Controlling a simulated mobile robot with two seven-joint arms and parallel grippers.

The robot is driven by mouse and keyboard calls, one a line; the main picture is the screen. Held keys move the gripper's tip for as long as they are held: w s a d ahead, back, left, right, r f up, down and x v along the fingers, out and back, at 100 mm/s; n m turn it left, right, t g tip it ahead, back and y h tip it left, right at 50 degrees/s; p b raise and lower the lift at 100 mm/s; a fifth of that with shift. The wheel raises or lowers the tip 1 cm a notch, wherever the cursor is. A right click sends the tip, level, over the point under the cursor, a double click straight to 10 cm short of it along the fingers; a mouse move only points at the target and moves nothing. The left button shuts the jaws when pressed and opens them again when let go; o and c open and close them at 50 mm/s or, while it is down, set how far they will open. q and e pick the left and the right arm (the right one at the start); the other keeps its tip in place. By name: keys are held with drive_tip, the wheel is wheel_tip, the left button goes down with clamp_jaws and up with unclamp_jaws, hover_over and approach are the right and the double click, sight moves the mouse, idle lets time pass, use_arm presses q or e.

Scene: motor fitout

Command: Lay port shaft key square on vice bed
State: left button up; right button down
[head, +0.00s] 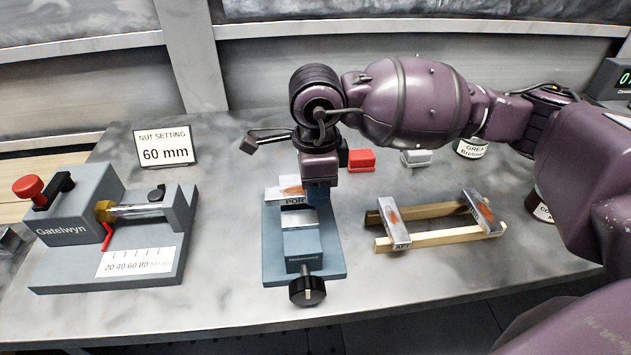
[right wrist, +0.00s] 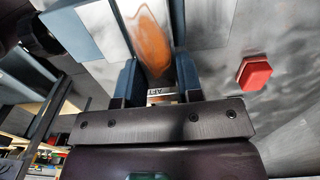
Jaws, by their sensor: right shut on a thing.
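The port shaft key (head: 290,188) is a silver bar with an orange-brown rust patch and a "PORT" label on its end face. My right gripper (head: 312,192) is shut on it, over the far part of the blue vice (head: 306,268). In the right wrist view the key (right wrist: 152,45) runs lengthwise between the two fingers (right wrist: 156,88). The pale vice bed (head: 298,218) shows just in front of the key. I cannot tell whether the key touches the bed, as the fingers hide its right side. My left gripper is not in view.
A wooden rack (head: 440,238) at right bears two similar rusty keys (head: 394,224) (head: 482,212). A red block (head: 361,159) and a grey block (head: 416,158) stand behind. The Gatelwyn fixture (head: 75,226) and a "60 mm" sign (head: 165,147) are at left.

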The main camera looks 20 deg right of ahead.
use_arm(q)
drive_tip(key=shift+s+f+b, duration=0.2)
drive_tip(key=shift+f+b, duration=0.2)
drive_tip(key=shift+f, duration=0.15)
use_arm(e)
drive_tip(key=shift+f, duration=0.75)
drive_tip(key=c, duration=0.8)
unclamp_jaws()
drive_tip(key=shift+c, duration=0.2)
drive_tip(key=shift+o, duration=0.7)
drive_tip(key=r, duration=0.3)
drive_tip(key=shift+w+r, duration=0.1)
drive_tip(key=shift+w, duration=0.1)
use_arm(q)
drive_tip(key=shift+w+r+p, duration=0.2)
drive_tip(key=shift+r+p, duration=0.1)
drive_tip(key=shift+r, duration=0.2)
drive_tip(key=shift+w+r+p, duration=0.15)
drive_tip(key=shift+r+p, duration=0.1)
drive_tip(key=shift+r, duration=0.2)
use_arm(e)
drive_tip(key=r, duration=0.7)
drive_tip(key=shift+s+r, duration=0.2)
drive_tip(key=shift+r, duration=0.1)
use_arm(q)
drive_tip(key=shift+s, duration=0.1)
use_arm(e)
drive_tip(key=shift+s, duration=0.15)
